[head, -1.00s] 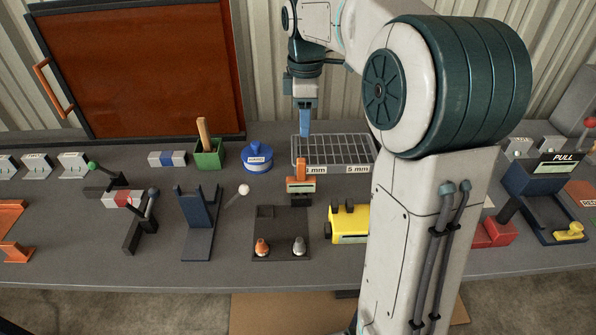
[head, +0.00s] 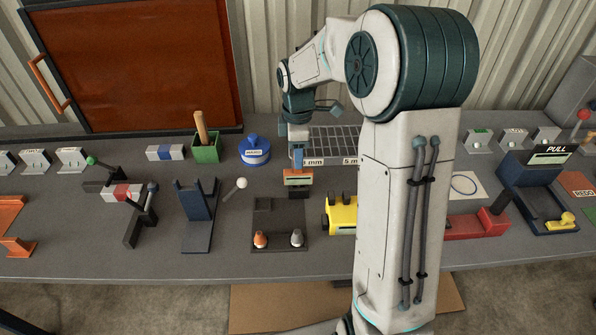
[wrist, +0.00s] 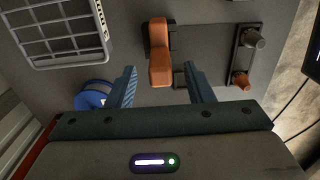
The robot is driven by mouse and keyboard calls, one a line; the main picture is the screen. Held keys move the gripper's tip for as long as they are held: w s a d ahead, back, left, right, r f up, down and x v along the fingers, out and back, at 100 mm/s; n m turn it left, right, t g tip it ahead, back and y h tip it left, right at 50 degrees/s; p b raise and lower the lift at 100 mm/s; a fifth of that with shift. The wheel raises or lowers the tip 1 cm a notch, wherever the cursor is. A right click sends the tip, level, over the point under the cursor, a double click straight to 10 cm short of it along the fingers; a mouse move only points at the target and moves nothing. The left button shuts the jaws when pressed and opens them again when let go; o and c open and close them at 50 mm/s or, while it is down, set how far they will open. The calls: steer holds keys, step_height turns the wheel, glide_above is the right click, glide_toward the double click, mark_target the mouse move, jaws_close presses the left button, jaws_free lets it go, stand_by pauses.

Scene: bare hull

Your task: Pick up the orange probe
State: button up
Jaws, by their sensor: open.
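In the wrist view the orange probe (wrist: 160,55) shows between and beyond my fingertips. My gripper (head: 298,158) is open, pointing down just above and behind the probe; in the wrist view my gripper (wrist: 161,76) has a finger on each side of the probe's near end. Nothing is between the fingers in a grip. Whether a finger touches the probe cannot be told.
A wire rack (head: 335,143) stands behind, beside my wrist. A dark plate with an orange cone (head: 260,239) and a grey cone (head: 296,237) lies in front. A yellow block (head: 343,214) stands to the right.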

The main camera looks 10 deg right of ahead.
steer(key=shift+f, duration=0.55)
jaws_close()
